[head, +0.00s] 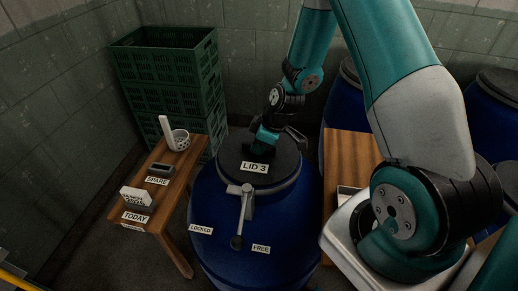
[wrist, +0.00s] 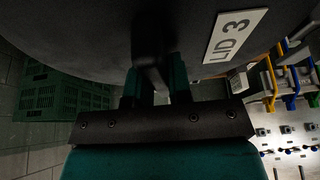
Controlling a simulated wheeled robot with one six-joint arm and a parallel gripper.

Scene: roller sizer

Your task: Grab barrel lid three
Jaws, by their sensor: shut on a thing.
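Barrel lid three (head: 248,171) is a dark round lid with a "LID 3" label, sitting on top of a blue barrel (head: 225,245). My gripper (head: 262,144) is shut on the lid's handle, which is mostly hidden behind the fingers in the head view. In the wrist view the dark lid (wrist: 80,40) fills the top, and my gripper (wrist: 153,78) has its teal fingers around a dark handle. A lever (head: 237,240) on the barrel's front hangs down, between the "LOCKED" label (head: 201,230) and the "FREE" label (head: 261,248).
Green crates (head: 170,70) are stacked behind left. A wooden bench (head: 160,185) at the left holds a white perforated cup (head: 180,140), a dark block (head: 162,168) and cards (head: 137,197). Other blue barrels (head: 490,110) stand at the right. My arm covers much of the right side.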

